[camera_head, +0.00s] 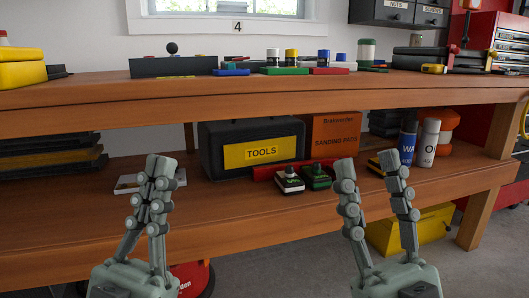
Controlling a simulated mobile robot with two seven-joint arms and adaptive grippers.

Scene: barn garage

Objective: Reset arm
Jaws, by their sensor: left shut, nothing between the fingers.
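My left gripper (160,166) points up in front of the lower shelf at the left. Its two fingers are together and nothing shows between them. My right gripper (367,163) points up right of the middle. Its fingers stand apart, with no object held between them. Both grippers are grey-green and show in front of the wooden workbench (280,217). The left fingers partly cover a small white item (128,184) on the lower shelf.
The lower shelf holds a black toolbox (222,150), an orange sanding box (348,125), two small battery-like items and spray cans (428,143). A yellow case (432,224) is on the floor. The upper shelf holds several small tools and jars. Grey floor shows at right.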

